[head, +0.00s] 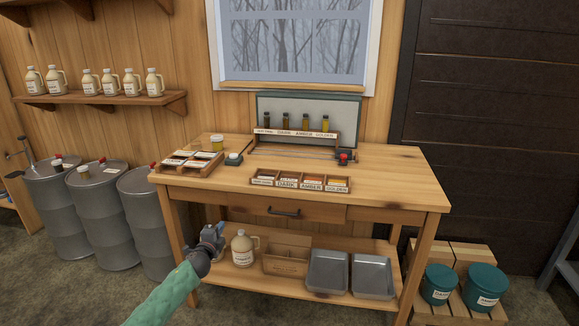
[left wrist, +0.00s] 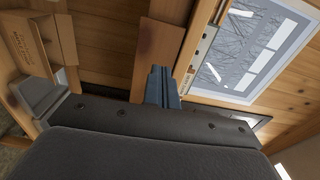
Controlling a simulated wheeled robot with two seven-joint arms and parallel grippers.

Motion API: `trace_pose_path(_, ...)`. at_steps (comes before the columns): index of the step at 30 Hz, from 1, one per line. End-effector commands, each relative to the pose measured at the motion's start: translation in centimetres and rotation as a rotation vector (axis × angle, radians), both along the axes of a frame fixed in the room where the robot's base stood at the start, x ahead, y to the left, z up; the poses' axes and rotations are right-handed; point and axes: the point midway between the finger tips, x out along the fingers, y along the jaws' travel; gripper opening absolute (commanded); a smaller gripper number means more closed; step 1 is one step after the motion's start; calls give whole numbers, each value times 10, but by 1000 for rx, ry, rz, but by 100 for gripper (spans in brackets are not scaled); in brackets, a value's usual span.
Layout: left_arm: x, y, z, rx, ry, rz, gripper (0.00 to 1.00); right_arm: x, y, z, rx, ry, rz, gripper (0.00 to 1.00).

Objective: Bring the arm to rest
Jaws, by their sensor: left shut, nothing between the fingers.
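My left arm comes in from the bottom left of the head view. Its gripper (head: 216,232) is shut and empty, in front of the left end of the wooden table (head: 400,187), below the tabletop. In the left wrist view the shut fingers (left wrist: 163,88) point toward the table front, with nothing between them. The gripper looks apart from the table and from the jug (head: 243,250) on the lower shelf just right of it. My right gripper is not in view.
The tabletop holds a label tray (head: 187,161), a sorting box (head: 300,182) and a rack of sample bottles (head: 295,134). A cardboard box (head: 285,262) and grey bins (head: 327,271) stand on the lower shelf. Steel drums (head: 100,205) stand left, green tubs (head: 484,287) right.

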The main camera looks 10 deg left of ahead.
Motion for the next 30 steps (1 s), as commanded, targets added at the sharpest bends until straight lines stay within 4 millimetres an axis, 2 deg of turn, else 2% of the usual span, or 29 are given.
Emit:
trace_pose_path(7,-3,36,-11,-111,71,208,0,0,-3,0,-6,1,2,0)
trace_pose_path(10,-12,43,-2,-207,102,317,0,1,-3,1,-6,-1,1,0)
trace_pose_path(14,-30,41,22,-346,136,440,0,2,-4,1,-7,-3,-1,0)
trace_pose_path(18,-57,15,49,-522,193,537,0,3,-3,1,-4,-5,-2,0)
trace_pose_path(20,-76,-3,50,-598,239,571,0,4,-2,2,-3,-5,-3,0)
trace_pose_path(23,-119,-38,44,-722,340,619,0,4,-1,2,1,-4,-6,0)
trace_pose_path(30,-237,-116,9,-920,614,684,0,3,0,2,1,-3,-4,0)
